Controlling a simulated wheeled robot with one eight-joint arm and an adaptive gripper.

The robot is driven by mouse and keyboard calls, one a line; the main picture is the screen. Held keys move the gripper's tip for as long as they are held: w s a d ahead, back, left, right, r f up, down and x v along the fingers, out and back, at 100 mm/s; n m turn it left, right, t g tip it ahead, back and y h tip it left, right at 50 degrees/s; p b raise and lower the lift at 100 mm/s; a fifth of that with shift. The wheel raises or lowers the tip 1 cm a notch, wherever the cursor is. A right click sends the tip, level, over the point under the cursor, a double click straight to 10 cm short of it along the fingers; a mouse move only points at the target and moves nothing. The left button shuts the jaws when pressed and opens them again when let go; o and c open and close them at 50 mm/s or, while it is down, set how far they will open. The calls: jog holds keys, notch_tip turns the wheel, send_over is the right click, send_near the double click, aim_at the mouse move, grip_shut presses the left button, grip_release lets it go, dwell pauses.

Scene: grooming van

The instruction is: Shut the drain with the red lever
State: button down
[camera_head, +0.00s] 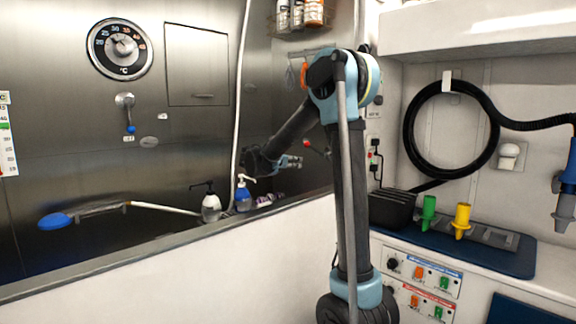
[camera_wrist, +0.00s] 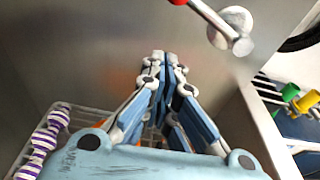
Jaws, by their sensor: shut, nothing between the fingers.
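The red lever (camera_head: 307,144) is on the steel end wall of the tub, its red tip pointing left in the head view. In the wrist view its grey rod (camera_wrist: 212,17) runs from the red tip at the top edge down right to a round metal hub. My gripper (camera_head: 298,161) is shut and empty just below and left of the lever. In the wrist view its closed fingertips (camera_wrist: 163,58) are below and left of the hub, with a gap showing between them and the lever. The drain itself is not visible; the tub's front wall hides the floor.
A second lever with a blue tip (camera_head: 130,128) hangs under the dial. Soap bottles (camera_head: 211,205), a blue-headed brush (camera_head: 57,220) and a wire basket (camera_wrist: 90,122) are in or by the tub. The tub rim (camera_head: 180,247) runs below my arm. A counter with coloured nozzles (camera_head: 462,218) stands right.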

jog(key=shift+w+d+r, duration=0.5)
jog(key=shift+d+r, duration=0.1)
jog(key=shift+r, duration=0.25)
jog(key=shift+w+d+r, duration=0.45)
jog(key=shift+d+r, duration=0.15)
jog(key=shift+r, duration=0.2)
